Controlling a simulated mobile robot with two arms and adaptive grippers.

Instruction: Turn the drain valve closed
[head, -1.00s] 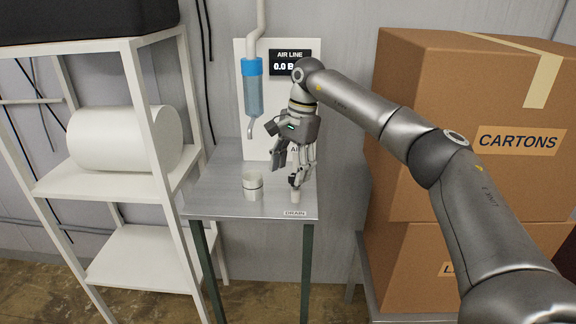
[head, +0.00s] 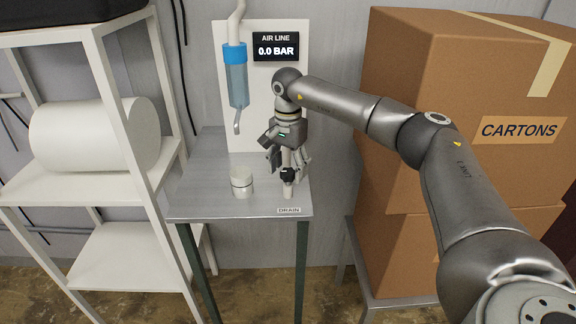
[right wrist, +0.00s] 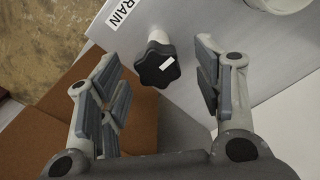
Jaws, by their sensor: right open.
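The drain valve is a black star-shaped knob (right wrist: 157,65) with a white mark, on a short pale stem. In the head view the knob (head: 288,174) stands near the front right of the metal table, behind the DRAIN label (head: 289,210). My right gripper (head: 288,160) points down at the knob. In the right wrist view its open fingers (right wrist: 160,88) are spread on either side, and the knob lies between and a little beyond them, apart from both. My left gripper is in neither view.
A white lidded cup (head: 241,182) stands left of the valve on the metal table (head: 205,205). A blue-topped filter bowl (head: 236,75) hangs behind, beside a display (head: 276,47) reading 0.0 BAR. Cartons (head: 450,130) stand close on the right, a white shelf (head: 80,185) on the left.

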